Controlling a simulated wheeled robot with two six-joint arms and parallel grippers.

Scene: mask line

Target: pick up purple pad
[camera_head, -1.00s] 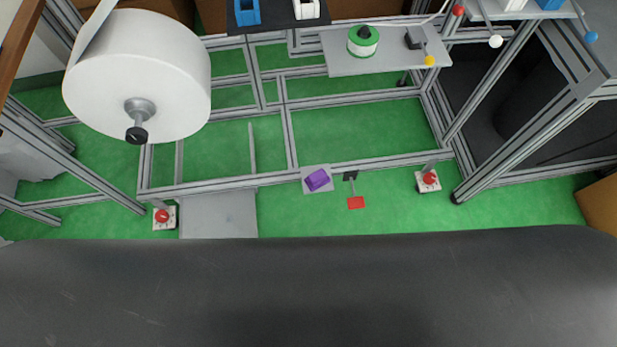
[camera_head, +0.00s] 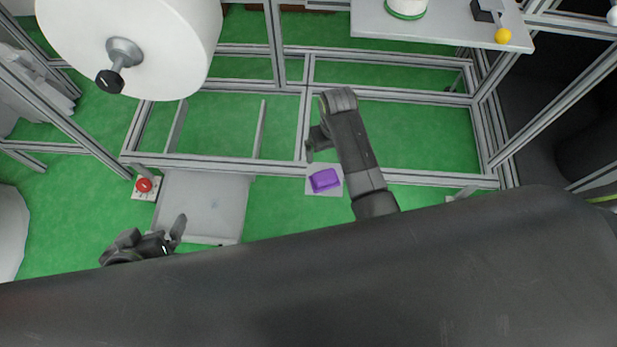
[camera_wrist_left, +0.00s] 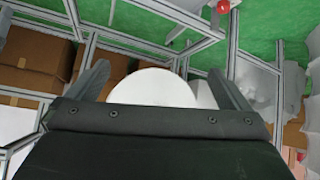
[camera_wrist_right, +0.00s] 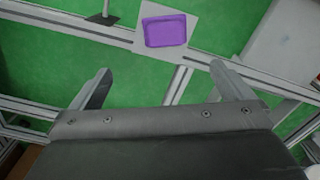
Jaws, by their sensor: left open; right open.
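The purple pad (camera_head: 324,180) is a small rounded block on a light grey square plate (camera_head: 312,190) at the front rail of the metal frame. In the right wrist view the pad (camera_wrist_right: 166,31) lies beyond the fingertips, near the top of the picture. My right gripper (camera_head: 314,128) is open and empty, above the frame and just behind the pad; its fingers also show in the right wrist view (camera_wrist_right: 160,76). My left gripper (camera_head: 155,232) is open and empty, low at the left in front of the large grey plate. Its fingers frame a white roll in the left wrist view (camera_wrist_left: 165,68).
A big white roll (camera_head: 150,45) hangs at the upper left. A red button box (camera_head: 145,187) sits left of the grey plate (camera_head: 200,205). A shelf (camera_head: 440,25) with a green-white spool (camera_head: 406,8) stands at the upper right.

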